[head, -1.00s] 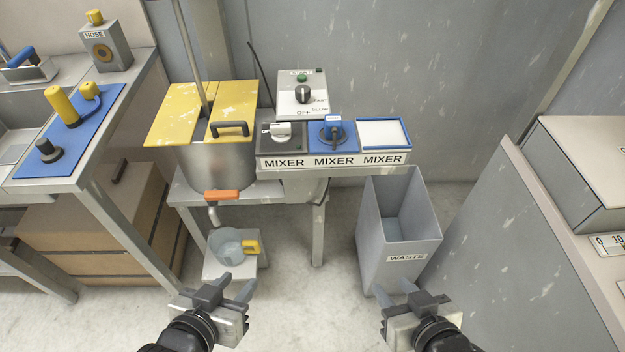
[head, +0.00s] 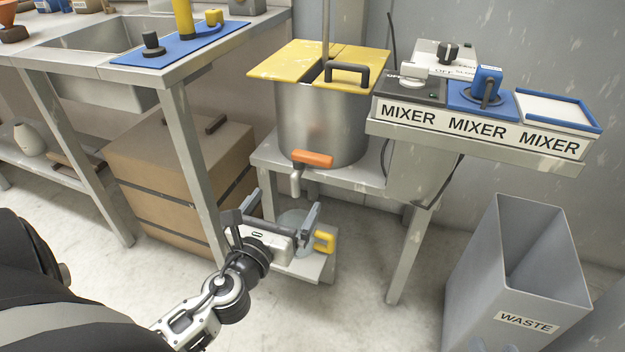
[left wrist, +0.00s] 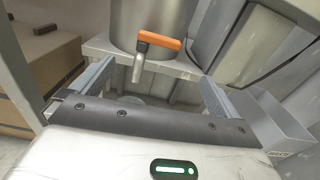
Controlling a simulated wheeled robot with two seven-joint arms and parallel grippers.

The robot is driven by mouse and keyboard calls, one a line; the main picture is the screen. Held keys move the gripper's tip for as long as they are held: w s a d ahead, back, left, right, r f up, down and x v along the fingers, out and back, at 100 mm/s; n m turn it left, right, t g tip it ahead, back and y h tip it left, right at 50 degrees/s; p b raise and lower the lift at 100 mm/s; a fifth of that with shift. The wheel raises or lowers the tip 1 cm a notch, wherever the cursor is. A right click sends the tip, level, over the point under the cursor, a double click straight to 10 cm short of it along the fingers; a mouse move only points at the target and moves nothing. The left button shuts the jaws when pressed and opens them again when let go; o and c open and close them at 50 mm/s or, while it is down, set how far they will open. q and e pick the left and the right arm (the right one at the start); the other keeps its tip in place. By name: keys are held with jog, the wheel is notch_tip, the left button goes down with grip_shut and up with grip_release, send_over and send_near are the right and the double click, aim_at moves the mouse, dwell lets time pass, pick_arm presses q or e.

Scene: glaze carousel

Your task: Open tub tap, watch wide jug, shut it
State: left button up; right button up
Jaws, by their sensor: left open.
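The steel tub (head: 320,120) with yellow lids stands on a bench. Its tap has an orange handle (head: 312,158) lying crosswise above a grey spout (head: 296,181) that points down. The wide jug (head: 290,218), translucent with a yellow handle (head: 325,241), stands on a low stand under the spout, partly hidden by my gripper. My left gripper (head: 283,210) is open and empty, in front of the jug and below the tap. In the left wrist view the orange handle (left wrist: 160,40) and spout (left wrist: 138,66) show ahead, between and beyond the fingers (left wrist: 155,85). No flow is visible. My right gripper is out of view.
A mixer control shelf (head: 470,133) juts out right of the tub. A grey waste bin (head: 515,280) stands on the floor at right. A sink bench (head: 90,60) and a cardboard-coloured cabinet (head: 175,180) are at left. The floor between stand and bin is clear.

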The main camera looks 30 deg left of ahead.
aim_at(310, 161)
pick_arm(q)
jog(key=shift+m, duration=0.3)
jog(key=x, duration=1.5)
jog(key=shift+w+a+r+b, duration=0.1)
jog(key=shift+b, duration=0.2)
jog(key=shift+w+a, duration=0.1)
jog(key=shift+w, duration=0.3)
pick_arm(e)
jog(key=shift+a+y, duration=0.15)
jog(key=shift+y, duration=0.15)
pick_arm(q)
jog(key=shift+c, duration=0.3)
pick_arm(e)
jog(key=shift+r, duration=0.1)
